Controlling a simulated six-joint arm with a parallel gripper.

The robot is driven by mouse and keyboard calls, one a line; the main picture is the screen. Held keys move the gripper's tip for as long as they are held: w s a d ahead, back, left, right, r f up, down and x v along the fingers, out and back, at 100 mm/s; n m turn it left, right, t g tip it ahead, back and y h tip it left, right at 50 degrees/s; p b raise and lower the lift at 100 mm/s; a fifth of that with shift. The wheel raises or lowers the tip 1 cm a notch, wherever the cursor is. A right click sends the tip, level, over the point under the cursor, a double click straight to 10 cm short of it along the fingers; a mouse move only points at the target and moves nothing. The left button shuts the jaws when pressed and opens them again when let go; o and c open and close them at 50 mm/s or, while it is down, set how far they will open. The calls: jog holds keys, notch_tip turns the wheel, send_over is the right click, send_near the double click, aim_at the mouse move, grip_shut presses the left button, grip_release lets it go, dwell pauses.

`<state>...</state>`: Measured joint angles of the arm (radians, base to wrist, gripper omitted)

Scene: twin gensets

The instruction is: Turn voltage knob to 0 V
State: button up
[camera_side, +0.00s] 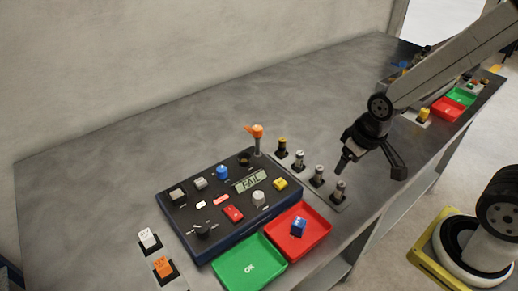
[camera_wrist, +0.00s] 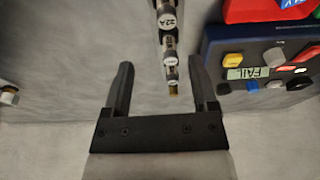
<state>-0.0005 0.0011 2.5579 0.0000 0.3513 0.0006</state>
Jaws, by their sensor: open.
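The dark blue control panel (camera_side: 202,252) lies on the grey bench and carries several knobs and buttons. They include a black knob (camera_side: 203,231), a blue knob (camera_side: 222,172) and a pale grey knob (camera_side: 259,197). I cannot read which one is the voltage knob. The display (camera_side: 250,181) reads FAIL. In the wrist view the panel (camera_wrist: 212,48) shows only in part, at the upper right, with the display upside down. My gripper (camera_side: 373,168) is open and empty, right of the panel and apart from it. Its two fingers (camera_wrist: 160,78) also show in the wrist view.
A row of several metal cylinders (camera_side: 318,176) stands between panel and gripper; they show between my fingers (camera_wrist: 172,62). An orange lamp (camera_side: 256,131) rises behind the panel.

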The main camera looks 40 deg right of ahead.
jog(key=w, duration=0.1)
jog(key=r+g, duration=0.2)
send_over(221, 169)
jog(key=d, duration=0.1)
jog(key=shift+s+f, duration=0.15)
jog(key=shift+a+g, duration=0.3)
jog(key=shift+a, duration=0.2)
jog(key=shift+f, duration=0.1)
jog(key=shift+f, duration=3.8)
grip_shut()
